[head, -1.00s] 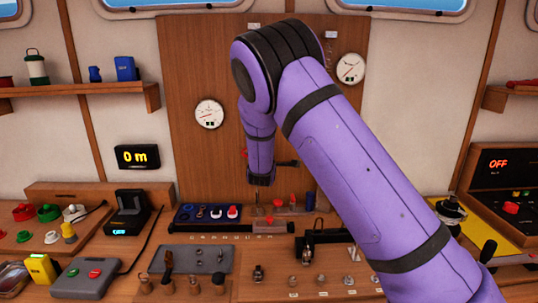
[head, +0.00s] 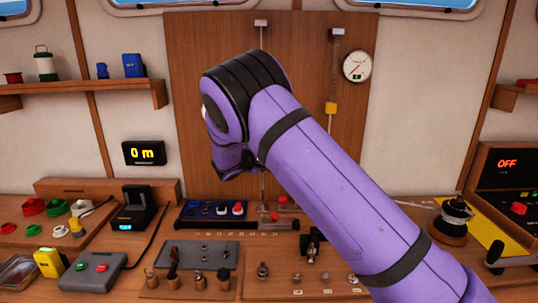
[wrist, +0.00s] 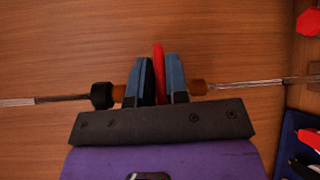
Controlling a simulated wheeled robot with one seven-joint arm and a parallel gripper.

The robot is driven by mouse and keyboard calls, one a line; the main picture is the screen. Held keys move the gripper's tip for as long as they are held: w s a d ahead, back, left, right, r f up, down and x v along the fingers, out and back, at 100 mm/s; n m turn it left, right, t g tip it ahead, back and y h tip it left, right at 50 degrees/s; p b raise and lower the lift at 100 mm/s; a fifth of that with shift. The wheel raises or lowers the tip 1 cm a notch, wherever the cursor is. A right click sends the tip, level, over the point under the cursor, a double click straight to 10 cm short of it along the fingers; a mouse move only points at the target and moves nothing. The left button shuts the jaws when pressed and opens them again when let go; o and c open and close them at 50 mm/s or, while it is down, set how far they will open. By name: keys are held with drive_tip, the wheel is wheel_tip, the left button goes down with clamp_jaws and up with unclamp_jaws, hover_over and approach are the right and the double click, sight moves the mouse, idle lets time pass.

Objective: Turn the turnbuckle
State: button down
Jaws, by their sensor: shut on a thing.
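The turnbuckle shows in the wrist view, with a red flat part (wrist: 159,62) between my fingers, brownish sections either side and a black collar (wrist: 102,95) at left. Thin metal line runs from both ends across the wooden panel. My gripper (wrist: 160,75) is shut on the red part, and the fingers hide much of the turnbuckle's middle. In the head view my purple arm hides the turnbuckle and my fingers. The upright line (head: 263,192) shows below my wrist, and its top mount (head: 261,23) shows above my arm.
A blue tray (head: 187,211) and several small parts stand on the bench below. The panel left of my arm is clear.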

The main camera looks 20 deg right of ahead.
drive_tip(key=shift+a+f+m+g, duration=0.25)
drive_tip(key=shift+m+g, duration=0.05)
drive_tip(key=shift+g, duration=0.1)
drive_tip(key=c, duration=1.2)
unclamp_jaws()
drive_tip(key=shift+o, duration=0.2)
drive_tip(key=shift+r, duration=0.1)
drive_tip(key=v, duration=1)
drive_tip(key=shift+a, duration=0.35)
drive_tip(key=shift+s, duration=0.15)
